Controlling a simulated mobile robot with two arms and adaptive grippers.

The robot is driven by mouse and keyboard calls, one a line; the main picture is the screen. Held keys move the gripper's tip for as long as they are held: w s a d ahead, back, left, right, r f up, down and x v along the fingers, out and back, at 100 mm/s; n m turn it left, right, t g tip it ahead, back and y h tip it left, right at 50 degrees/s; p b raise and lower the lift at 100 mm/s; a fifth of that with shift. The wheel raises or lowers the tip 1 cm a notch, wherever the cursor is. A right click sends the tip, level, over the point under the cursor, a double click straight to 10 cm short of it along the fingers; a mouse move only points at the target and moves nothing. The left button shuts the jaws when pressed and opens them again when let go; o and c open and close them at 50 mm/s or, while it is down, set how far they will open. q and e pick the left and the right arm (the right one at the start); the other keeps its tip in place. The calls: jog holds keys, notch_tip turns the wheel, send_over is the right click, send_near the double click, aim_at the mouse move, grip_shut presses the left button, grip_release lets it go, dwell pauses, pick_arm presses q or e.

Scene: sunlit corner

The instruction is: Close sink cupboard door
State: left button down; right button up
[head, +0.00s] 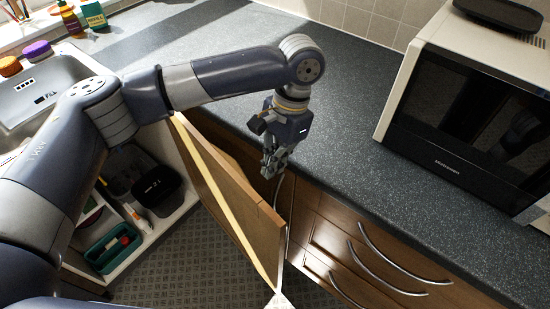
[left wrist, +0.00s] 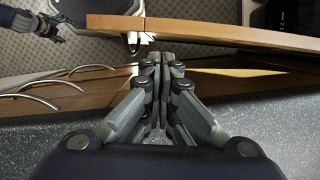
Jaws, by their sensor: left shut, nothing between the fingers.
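The sink cupboard door (head: 235,200) stands wide open, swung out from the counter front, with its pale edge facing up. It also shows in the left wrist view (left wrist: 220,32) as a wooden panel beyond the fingertips. My left gripper (head: 268,172) is shut and empty. It points down just past the counter's front edge, on the right of the door, and appears apart from it. Its shut fingertips show in the left wrist view (left wrist: 160,60). My right gripper (left wrist: 38,22) seems to show at the upper left there, too small to read its jaws.
The open cupboard holds a black bin (head: 157,190) and a teal caddy (head: 112,248). Curved drawer handles (head: 385,265) jut out to the right of the door. A microwave (head: 470,110) stands on the counter (head: 340,130). The sink (head: 45,90) is at upper left.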

pick_arm(q)
jog(key=x, duration=0.7)
jog(key=shift+r, duration=0.1)
